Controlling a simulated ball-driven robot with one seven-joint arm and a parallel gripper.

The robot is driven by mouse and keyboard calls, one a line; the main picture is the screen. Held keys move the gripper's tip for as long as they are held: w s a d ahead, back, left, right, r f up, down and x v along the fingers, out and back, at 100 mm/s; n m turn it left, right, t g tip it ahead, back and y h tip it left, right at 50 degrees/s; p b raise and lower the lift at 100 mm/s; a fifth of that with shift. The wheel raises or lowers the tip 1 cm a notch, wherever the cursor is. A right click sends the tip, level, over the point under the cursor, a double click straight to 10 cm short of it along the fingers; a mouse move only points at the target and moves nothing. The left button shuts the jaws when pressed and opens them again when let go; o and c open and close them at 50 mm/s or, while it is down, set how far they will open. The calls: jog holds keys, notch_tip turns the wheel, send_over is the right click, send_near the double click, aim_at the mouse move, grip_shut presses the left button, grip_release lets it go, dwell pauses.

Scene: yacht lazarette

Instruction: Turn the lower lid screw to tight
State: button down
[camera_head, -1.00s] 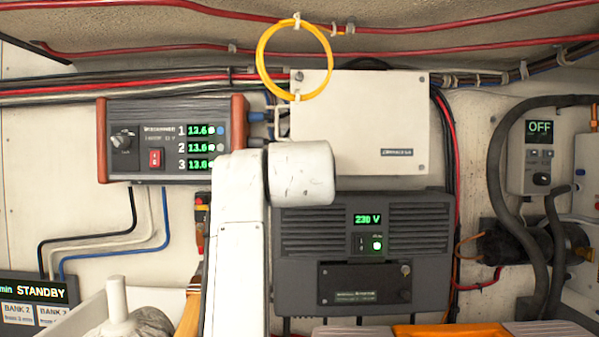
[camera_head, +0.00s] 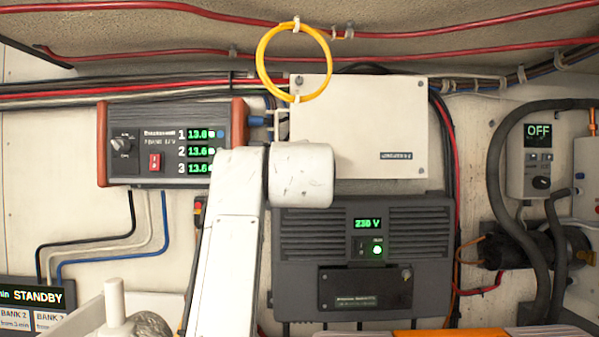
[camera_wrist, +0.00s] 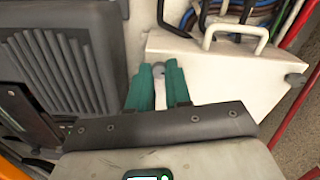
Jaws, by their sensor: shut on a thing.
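The white box with a flat lid (camera_head: 365,125) is mounted on the wall; it also shows in the wrist view (camera_wrist: 215,75). Dark screws sit at its visible corners, one at upper right (camera_head: 422,84) and one at lower right (camera_head: 421,170). In the wrist view another lid screw (camera_wrist: 296,79) stands free at the right. My gripper (camera_wrist: 157,75) has teal fingers and is shut on a small pale grey piece at the box's lower corner, apparently the lower lid screw (camera_wrist: 158,68). My arm hides that corner in the head view. The screw's tightness cannot be told.
A dark grey inverter unit (camera_head: 362,235) is close below the box. A yellow cable loop (camera_head: 264,62) hangs at the box's upper left. The three-channel supply (camera_head: 170,140) is left of my arm.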

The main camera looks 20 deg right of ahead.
dwell(0.3)
jog(key=c, duration=1.1)
grip_release()
jog(key=shift+o, duration=0.2)
jog(key=b+v, duration=0.3)
jog(key=v, duration=0.7)
jog(key=shift+s+b, duration=0.4)
jog(key=shift+a, duration=0.1)
